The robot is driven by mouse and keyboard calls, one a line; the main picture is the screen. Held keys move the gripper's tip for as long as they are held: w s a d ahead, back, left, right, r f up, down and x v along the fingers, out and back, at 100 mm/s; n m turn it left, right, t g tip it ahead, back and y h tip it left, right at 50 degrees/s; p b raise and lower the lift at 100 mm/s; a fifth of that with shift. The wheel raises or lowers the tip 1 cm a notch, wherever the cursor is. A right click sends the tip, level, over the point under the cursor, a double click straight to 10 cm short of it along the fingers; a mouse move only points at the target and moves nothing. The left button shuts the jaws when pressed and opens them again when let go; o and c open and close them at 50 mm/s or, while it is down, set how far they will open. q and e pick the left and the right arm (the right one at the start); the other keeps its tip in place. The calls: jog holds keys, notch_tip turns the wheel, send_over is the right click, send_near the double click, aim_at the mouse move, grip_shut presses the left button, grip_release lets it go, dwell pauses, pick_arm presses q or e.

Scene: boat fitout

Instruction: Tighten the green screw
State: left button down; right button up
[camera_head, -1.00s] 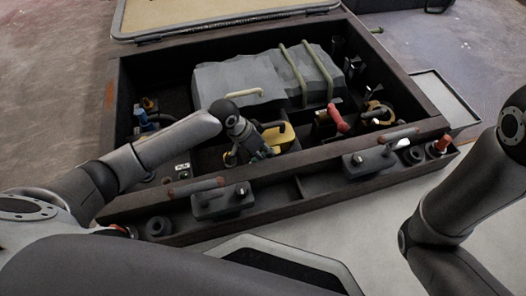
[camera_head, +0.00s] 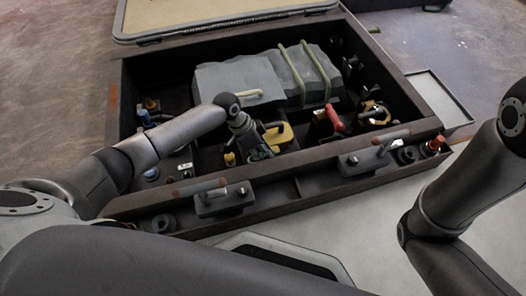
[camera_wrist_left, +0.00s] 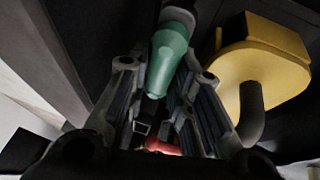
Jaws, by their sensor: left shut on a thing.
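The green screw (camera_wrist_left: 168,58) shows in the left wrist view as a tapered green piece with a darker collar behind it. It lies between the two fingers of my left gripper (camera_wrist_left: 166,78), which are shut on it. In the head view my left gripper (camera_head: 258,150) reaches down into the front middle of the open case (camera_head: 415,135). The screw cannot be told apart there, as the gripper and arm cover that spot. My right arm stands at the right edge, with its gripper out of view.
A yellow part with a dark bent handle (camera_wrist_left: 240,65) sits close right of the gripper. A large grey block (camera_head: 235,78) fills the case's back. A red-handled item (camera_head: 334,118) stands to the right. Grey handled blocks (camera_head: 222,202) line the front ledge.

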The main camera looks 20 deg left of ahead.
pick_arm(q)
jog(key=c, duration=1.6)
grip_release()
jog(key=shift+o, duration=0.2)
jog(key=v, duration=1.2)
